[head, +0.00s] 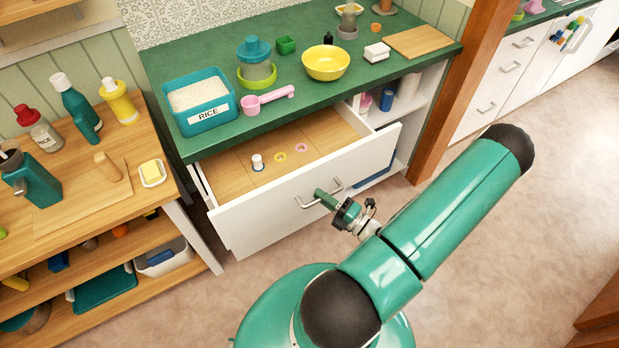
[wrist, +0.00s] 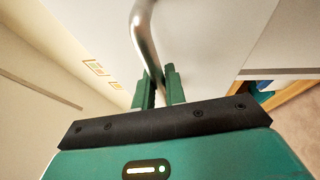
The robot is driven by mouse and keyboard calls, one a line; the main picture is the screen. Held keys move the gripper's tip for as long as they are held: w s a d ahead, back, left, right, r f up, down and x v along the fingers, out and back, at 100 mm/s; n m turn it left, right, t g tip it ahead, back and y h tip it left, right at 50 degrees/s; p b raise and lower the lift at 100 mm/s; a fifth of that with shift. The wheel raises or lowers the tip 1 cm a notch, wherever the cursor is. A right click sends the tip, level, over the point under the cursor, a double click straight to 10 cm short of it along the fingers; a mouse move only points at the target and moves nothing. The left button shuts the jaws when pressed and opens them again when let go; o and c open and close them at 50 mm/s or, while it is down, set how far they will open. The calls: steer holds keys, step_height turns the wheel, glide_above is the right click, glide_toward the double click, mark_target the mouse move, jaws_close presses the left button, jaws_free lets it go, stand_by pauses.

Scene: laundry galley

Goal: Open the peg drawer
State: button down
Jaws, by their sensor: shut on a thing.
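The peg drawer (head: 290,212) under the green counter stands pulled out in the head view, with its white front toward me and its wooden inside showing. Inside lie a small white peg with a blue base (head: 257,162), a yellow ring (head: 280,157) and a pink ring (head: 302,147). My gripper (head: 328,198) is at the drawer's metal handle (head: 306,203). In the wrist view the two green fingers of my gripper (wrist: 160,88) are shut on the handle bar (wrist: 143,35). Part of the handle is hidden behind the fingers.
The green counter (head: 165,110) above holds a rice bin (head: 205,118), a yellow bowl (head: 326,66) and a pink scoop (head: 268,98). A wooden shelf unit (head: 85,225) with bottles stands at the left. A wooden post (head: 455,100) rises at the right. Bare floor (head: 480,260) lies to the right.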

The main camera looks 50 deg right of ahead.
steer(key=s+a, duration=0.2)
steer(key=s, duration=0.7)
steer(key=shift+a, duration=0.35)
steer(key=shift+w, duration=0.1)
steer(key=c, duration=1.5)
jaws_free()
steer(key=shift+o, duration=0.2)
steer(key=s+d+f, duration=0.1)
steer(key=s+f, duration=0.1)
steer(key=s, duration=1.1)
steer(key=shift+s+d+f, duration=0.25)
steer(key=shift+d, duration=0.05)
